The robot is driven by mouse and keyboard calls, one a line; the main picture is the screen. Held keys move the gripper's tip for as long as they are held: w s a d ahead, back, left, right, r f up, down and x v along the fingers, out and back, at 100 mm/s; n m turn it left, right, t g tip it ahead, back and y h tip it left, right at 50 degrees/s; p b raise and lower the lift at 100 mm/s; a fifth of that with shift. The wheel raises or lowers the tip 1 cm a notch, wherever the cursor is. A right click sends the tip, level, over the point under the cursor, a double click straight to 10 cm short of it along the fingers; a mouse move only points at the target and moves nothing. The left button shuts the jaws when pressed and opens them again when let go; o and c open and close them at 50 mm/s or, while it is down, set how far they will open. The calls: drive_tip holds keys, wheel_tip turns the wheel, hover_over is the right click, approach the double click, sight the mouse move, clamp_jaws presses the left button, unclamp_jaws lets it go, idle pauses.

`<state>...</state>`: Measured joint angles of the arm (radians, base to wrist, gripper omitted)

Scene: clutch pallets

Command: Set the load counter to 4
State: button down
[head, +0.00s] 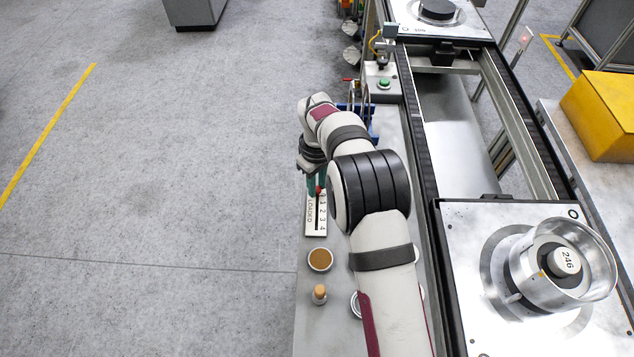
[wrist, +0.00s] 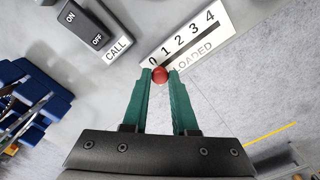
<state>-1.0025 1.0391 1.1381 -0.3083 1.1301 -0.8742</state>
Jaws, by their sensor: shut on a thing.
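The load counter (wrist: 190,42) is a white plate marked LOADED with the numbers 0 to 4 and a dark slot. In the head view the counter (head: 316,222) lies on the grey bench, with the 4 end nearest the camera. Its red knob (wrist: 160,74) is at the 0 end of the slot. My gripper (wrist: 160,76) has green fingers, shut on the red knob. In the head view my gripper (head: 318,188) reaches down at the counter's far end, and my arm hides part of the bench there.
An ON/OFF CALL switch (wrist: 92,28) and a blue rack (wrist: 35,100) are near the gripper. A brown-filled cup (head: 320,259) and a wooden-topped peg (head: 319,293) stand beyond the counter's 4 end. A pallet marked 246 (head: 462,290) sits on the conveyor at right.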

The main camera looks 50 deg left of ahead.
drive_tip(key=s+d, duration=0.6)
drive_tip(key=shift+s+d, duration=0.3)
drive_tip(key=shift+s, duration=0.05)
drive_tip(key=c, duration=0.7)
unclamp_jaws()
drive_tip(key=shift+r, duration=0.15)
wheel_tip(320, 180, up, 16)
drive_tip(key=shift+f, duration=0.25)
